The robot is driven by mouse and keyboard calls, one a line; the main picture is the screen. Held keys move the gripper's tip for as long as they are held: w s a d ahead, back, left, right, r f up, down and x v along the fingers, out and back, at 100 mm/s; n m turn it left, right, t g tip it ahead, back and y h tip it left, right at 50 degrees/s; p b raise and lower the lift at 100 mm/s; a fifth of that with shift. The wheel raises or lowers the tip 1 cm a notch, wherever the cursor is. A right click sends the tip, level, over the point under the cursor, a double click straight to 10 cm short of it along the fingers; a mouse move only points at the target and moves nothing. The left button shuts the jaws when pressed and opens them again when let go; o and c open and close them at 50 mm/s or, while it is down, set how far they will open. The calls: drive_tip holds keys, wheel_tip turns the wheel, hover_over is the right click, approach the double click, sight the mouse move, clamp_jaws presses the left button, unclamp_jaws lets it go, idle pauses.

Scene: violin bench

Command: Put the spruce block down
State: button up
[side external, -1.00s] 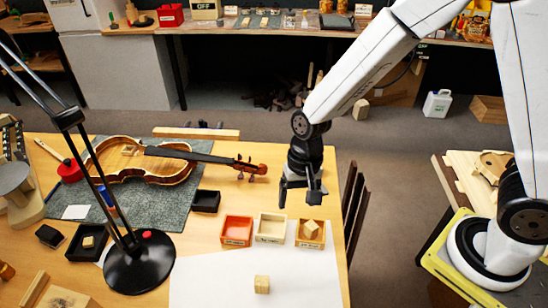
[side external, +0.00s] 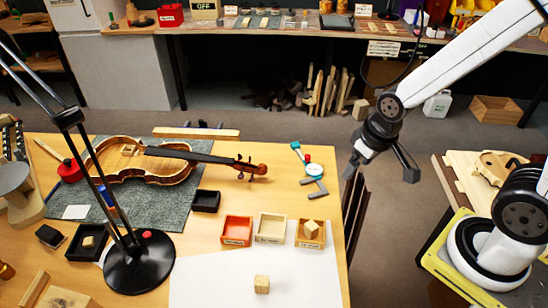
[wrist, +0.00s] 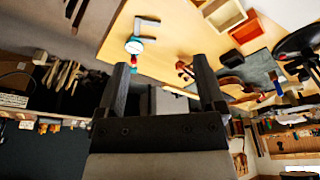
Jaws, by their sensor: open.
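My gripper (side external: 381,172) is open and empty, off the right edge of the bench. Its two fingers stand apart with nothing between them in the wrist view (wrist: 162,66). One pale wooden block (side external: 311,229) sits tilted in the wood-coloured tray (side external: 299,242), the rightmost of three. A second pale block (side external: 262,285) stands on the white sheet (side external: 215,285). A small block (side external: 88,241) lies in a black tray (side external: 73,252) at the left. I cannot tell by looks which block is spruce.
A red-orange tray (side external: 237,231) and a cream tray (side external: 270,228) stand beside the wood-coloured one. A dial gauge (side external: 314,170) lies near the bench's right edge. A violin (side external: 150,160) rests on a grey mat. A black lamp (side external: 139,262) stands at front left.

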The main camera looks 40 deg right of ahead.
drive_tip(key=m+g+y, duration=0.3)
drive_tip(key=m+g, duration=0.3)
drive_tip(key=m, duration=0.3)
hover_over(262, 279)
drive_tip(key=w+d, duration=0.2)
wheel_tip(262, 279, down, 13)
drive_tip(key=shift+x, duration=1.4)
drive_tip(key=shift+x, duration=2.6)
drive_tip(key=shift+a, duration=0.15)
drive_tip(key=shift+c, duration=0.2)
